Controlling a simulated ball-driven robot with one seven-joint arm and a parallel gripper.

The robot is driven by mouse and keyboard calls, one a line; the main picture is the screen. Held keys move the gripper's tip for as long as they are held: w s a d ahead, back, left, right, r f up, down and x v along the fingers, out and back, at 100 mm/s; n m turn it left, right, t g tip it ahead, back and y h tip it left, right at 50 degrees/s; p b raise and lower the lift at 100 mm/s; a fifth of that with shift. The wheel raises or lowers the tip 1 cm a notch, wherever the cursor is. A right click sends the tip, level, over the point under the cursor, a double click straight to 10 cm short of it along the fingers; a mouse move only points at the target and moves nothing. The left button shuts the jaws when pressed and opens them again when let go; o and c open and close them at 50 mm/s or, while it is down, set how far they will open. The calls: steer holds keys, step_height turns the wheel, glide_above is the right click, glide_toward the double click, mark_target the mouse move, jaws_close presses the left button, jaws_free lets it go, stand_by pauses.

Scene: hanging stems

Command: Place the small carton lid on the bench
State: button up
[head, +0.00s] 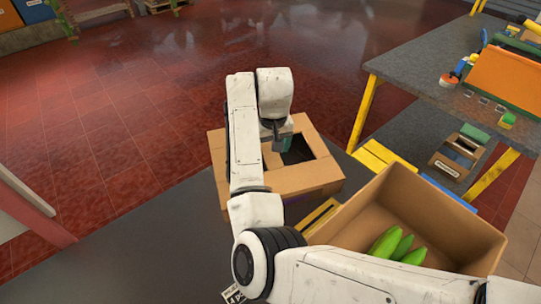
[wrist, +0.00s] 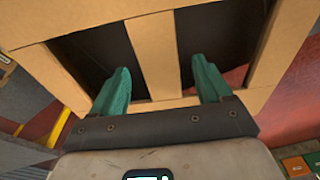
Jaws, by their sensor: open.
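The carton lid (head: 320,177) is a brown cardboard frame with dark openings, at the middle of the head view, partly covered by my arm. In the wrist view the lid (wrist: 285,50) shows two openings with a cardboard strip (wrist: 152,60) between them. My gripper (head: 283,142) is over the lid. In the wrist view my gripper (wrist: 161,68) is open, with one green finger on each side of the strip and gaps between. The dark grey bench (head: 120,265) spreads below and left of the lid. Whether the lid rests on it is hidden.
An open carton (head: 470,225) with several green bananas (head: 397,247) stands right of the lid. Yellow slats (head: 385,156) lie behind it. A grey table (head: 425,70) with yellow legs stands at the right. The bench's left part is clear.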

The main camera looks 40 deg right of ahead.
mark_target(272, 156)
step_height(272, 156, up, 7)
steer(key=shift+s+a+b, duration=0.15)
steer(key=shift+s+b, duration=0.2)
steer(key=shift+s, duration=0.1)
steer(key=shift+r, duration=0.1)
